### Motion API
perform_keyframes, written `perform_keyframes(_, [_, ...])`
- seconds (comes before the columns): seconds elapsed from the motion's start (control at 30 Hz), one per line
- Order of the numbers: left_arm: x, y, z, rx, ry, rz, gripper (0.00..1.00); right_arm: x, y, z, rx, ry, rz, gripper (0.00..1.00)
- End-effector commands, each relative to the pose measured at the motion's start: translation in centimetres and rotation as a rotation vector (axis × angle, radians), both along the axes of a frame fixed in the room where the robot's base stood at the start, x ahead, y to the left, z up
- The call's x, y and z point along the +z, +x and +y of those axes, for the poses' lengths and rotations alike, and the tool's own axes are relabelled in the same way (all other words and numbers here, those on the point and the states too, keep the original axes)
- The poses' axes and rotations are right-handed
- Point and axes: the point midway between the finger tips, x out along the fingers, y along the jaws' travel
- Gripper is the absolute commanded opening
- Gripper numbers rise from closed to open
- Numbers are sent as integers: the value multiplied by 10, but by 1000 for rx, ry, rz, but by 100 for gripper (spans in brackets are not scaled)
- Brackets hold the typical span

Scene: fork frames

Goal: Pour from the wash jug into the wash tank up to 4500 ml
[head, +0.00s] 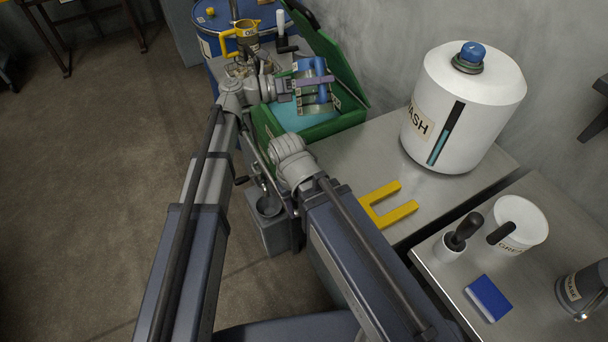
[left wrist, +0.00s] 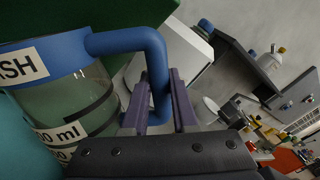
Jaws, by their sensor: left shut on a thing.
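My left gripper (head: 318,83) is shut on the blue handle of the wash jug (head: 312,102). In the left wrist view the jug (left wrist: 95,108) is clear with a blue rim, a label ending in "SH" and ml marks. The jug is over or in an open green bin (head: 262,126) with teal liquid; I cannot tell whether it touches. How much the jug holds is unclear. The white wash tank (head: 455,110) stands to the right, its blue cap (head: 472,54) on top. Teal shows in the lower part of its dark level window (head: 446,135).
A yellow U-shaped bracket (head: 388,205) lies on the metal bench before the tank. A blue drum (head: 207,20) stands behind the bin.

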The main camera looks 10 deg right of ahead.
Motion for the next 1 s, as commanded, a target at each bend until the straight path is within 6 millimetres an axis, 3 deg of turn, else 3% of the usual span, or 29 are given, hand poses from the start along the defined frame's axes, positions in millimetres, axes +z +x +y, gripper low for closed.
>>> perform_keyframes(1.0, [10,9,1,0,-14,129,0,9,0,0,0,0,0,50])
